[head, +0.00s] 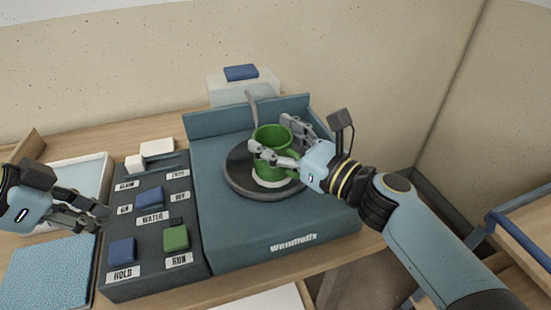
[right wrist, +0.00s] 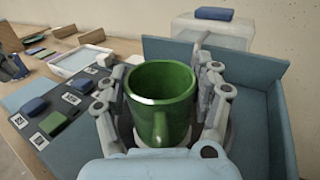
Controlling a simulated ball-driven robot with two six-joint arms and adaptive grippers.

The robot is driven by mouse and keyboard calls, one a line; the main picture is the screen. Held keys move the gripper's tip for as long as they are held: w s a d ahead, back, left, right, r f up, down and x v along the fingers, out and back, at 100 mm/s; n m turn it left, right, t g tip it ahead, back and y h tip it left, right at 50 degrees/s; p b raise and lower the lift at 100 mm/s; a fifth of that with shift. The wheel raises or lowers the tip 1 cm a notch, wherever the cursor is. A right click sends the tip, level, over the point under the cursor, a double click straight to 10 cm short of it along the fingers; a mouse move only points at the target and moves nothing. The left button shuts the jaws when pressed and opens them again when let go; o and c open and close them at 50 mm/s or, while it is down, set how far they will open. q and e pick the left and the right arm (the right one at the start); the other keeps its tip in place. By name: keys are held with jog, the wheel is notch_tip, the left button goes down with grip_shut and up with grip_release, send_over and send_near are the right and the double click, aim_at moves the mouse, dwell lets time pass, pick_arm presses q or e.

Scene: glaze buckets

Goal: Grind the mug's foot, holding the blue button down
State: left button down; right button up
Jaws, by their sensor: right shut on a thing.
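The green mug (head: 270,160) stands opening up at the middle of the dark round wheel (head: 238,177), with something white under it. My right gripper (head: 277,140) is shut on the mug, one finger on each side; the right wrist view shows the mug (right wrist: 160,95) between them, handle toward my wrist. A blue button (head: 121,250) sits by the HOLD label on the control panel (head: 150,273). Another blue button (head: 150,197) is by WATER. My left gripper (head: 98,218) is at the panel's left edge, apart from the buttons; its finger opening is unclear.
A green button (head: 176,238) is by RUN, and a white slider knob (head: 157,148) is at the panel's back. A white tray (head: 70,178) and a blue textured mat (head: 48,272) lie left. A low guard (head: 245,115) backs the wheel; a pale box (head: 235,88) stands behind.

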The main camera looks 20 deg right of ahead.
pick_arm(q)
jog(key=shift+r, duration=0.15)
